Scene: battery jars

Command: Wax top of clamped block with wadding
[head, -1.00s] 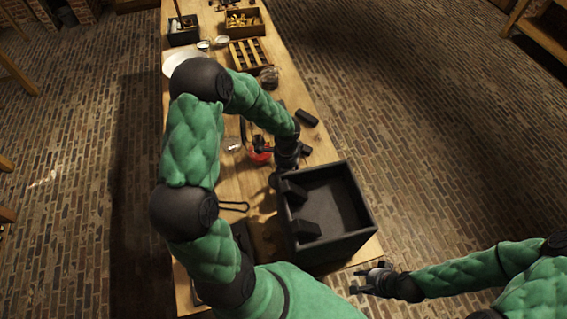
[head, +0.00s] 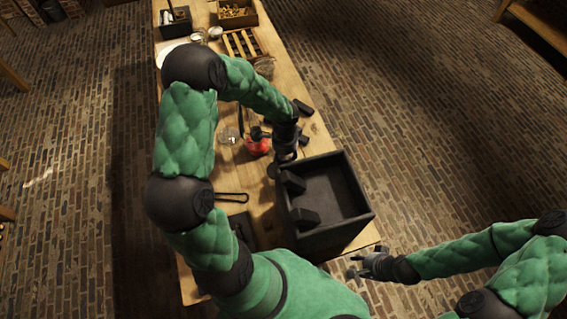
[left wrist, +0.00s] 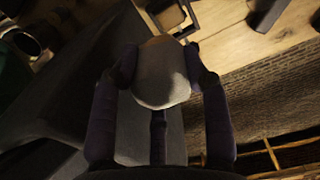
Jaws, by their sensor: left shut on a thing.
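My left gripper (left wrist: 162,60) is shut on a pale, rounded wad, which looks like the wadding (left wrist: 163,82), between its dark fingers in the left wrist view. In the head view my left arm reaches over the table and ends just behind the black box, beside a red item (head: 257,146); the wad cannot be made out there. A large dark grey surface lies below the wad in the left wrist view; I cannot tell whether it is the clamped block. My right gripper (head: 364,265) looks open and empty, off the table's near right corner.
The open black box (head: 358,222) stands at the table's near right edge, with dark blocks along its left side. A slatted wooden rack (head: 243,44), a wooden tray (head: 253,19) and a dark caddy (head: 175,25) stand farther back. Brick floor lies around the table (head: 312,128).

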